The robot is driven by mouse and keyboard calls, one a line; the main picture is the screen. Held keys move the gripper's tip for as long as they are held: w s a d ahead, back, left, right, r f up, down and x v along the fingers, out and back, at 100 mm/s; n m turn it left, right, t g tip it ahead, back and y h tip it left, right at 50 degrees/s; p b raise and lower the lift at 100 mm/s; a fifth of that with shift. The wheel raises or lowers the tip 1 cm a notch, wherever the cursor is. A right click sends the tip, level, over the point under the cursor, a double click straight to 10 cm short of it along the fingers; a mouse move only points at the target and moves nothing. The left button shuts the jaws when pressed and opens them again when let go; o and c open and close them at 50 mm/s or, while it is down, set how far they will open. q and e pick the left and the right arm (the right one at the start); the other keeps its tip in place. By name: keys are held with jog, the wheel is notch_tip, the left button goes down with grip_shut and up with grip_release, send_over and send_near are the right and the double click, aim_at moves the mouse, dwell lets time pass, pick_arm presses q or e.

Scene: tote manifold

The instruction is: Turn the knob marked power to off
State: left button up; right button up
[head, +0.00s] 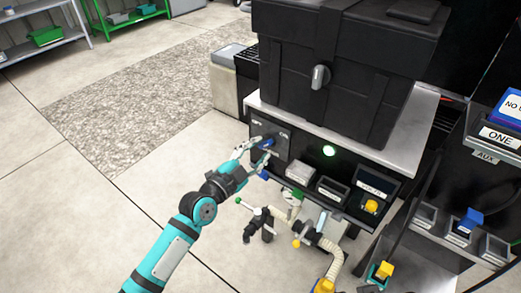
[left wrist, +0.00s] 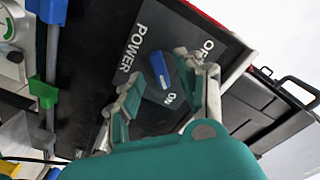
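The power knob (left wrist: 160,70) is a blue bar on a dark panel (left wrist: 95,85) marked POWER, OFF and ON. One end of the bar points toward the ON mark; OFF is to the upper right in the left wrist view. The knob also shows in the head view (head: 267,142) at the upper left of the machine's front. My left gripper (left wrist: 168,76) is open, its fingers on either side of the knob in the picture. I cannot tell whether they touch it. In the head view the left gripper (head: 258,150) is at the panel. My right gripper is not in view.
A black case (head: 345,75) with a silver latch sits on top. Small bins (head: 333,190), valves and hoses (head: 333,250) crowd below and right. Open floor (head: 90,180) lies to the left.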

pick_arm(q)
jog(key=shift+x, duration=0.8)
jog(key=shift+c, duration=0.5)
grip_shut()
